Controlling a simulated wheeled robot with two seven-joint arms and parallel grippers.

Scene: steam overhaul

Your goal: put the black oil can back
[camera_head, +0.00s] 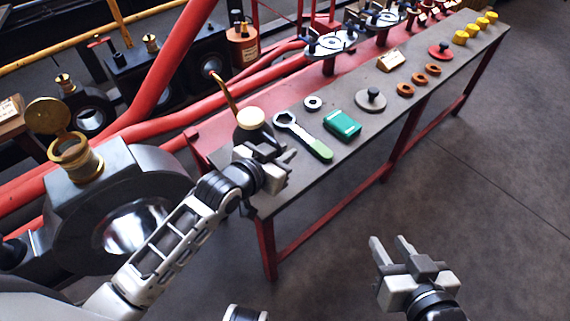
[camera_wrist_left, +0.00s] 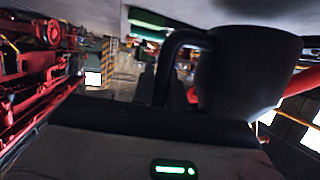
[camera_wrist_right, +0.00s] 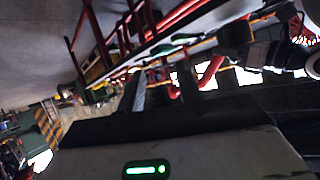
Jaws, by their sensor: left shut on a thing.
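The black oil can (camera_head: 252,133) has a dark body, a cream top and a thin brass spout that points up and left. It is at the near left end of the grey bench (camera_head: 345,165). My left gripper (camera_head: 272,160) is shut on it. In the left wrist view the can's dark body (camera_wrist_left: 245,75) fills the upper right, with its handle at the fingers. I cannot tell whether its base touches the bench, as the gripper hides it. My right gripper (camera_head: 392,246) is open and empty over the floor right of the bench.
Beside the can are a green-handled wrench (camera_head: 302,135), a ring (camera_head: 313,103), a green box (camera_head: 343,125) and a knobbed disc (camera_head: 370,100). An orange-brown can (camera_head: 243,45) stands behind. Brass-capped machinery (camera_head: 82,160) and red pipes are left. The floor right is clear.

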